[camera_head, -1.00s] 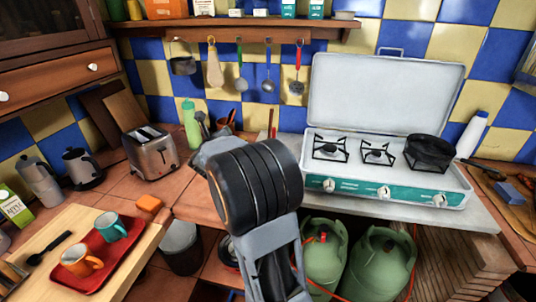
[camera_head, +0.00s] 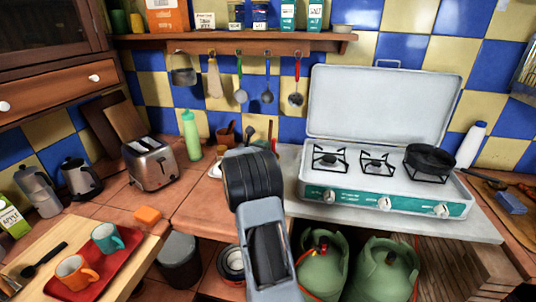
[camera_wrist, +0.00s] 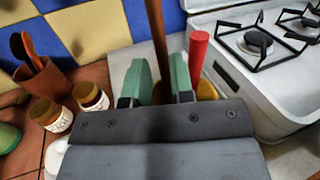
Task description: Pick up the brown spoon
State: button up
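A long brown handle (camera_wrist: 157,38) stands upright at the top middle in the wrist view. It lines up with the gap between the green fingertips of my gripper (camera_wrist: 160,85), which are apart. Its lower end is hidden by the gripper, so I cannot tell whether it is the brown spoon's or whether the fingers touch it. More brown utensils (camera_wrist: 31,48) stand in a brown pot (camera_wrist: 43,85) to the left. In the head view my wrist hides the fingertips. A dark spoon (camera_head: 43,260) lies on the wooden board at the lower left.
A red handle (camera_wrist: 198,50) stands just right of the fingers. Two small jars (camera_wrist: 90,96) sit to their left. The white gas stove (camera_head: 385,190) is close on the right. The toaster (camera_head: 150,164) and green bottle (camera_head: 191,135) stand left on the tiled counter.

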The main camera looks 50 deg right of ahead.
aim_at(270, 139)
jog(key=shift+p+x, duration=1.05)
jog(key=shift+x, duration=1.6)
jog(key=shift+s+r, duration=0.1)
jog(key=shift+c, duration=0.2)
grip_shut()
